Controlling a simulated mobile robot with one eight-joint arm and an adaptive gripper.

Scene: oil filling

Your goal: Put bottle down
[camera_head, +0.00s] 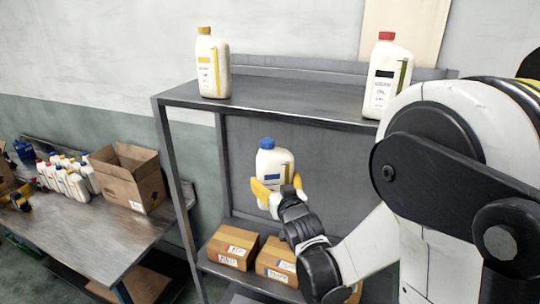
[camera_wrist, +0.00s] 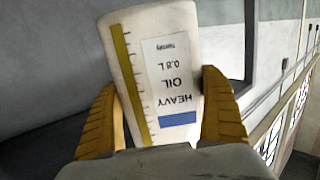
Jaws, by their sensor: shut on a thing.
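A white bottle with a blue cap (camera_head: 273,168) is held upright in my gripper (camera_head: 275,193) in front of the metal shelf unit, above the lower level. The yellow fingers are shut around its lower half. In the wrist view the bottle (camera_wrist: 165,65) appears upside down, with a "HEAVY OIL" label, a blue bar and a yellow level strip. The fingers of my gripper (camera_wrist: 165,130) press on both its sides. The bottle's base is partly hidden by the gripper in the head view.
The metal shelf (camera_head: 280,97) bears a yellow-capped bottle (camera_head: 213,65) and a red-capped bottle (camera_head: 388,78), with clear room between them. Cardboard boxes (camera_head: 233,246) sit on the lower level. A table (camera_head: 95,225) at left holds several bottles and an open carton (camera_head: 128,178).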

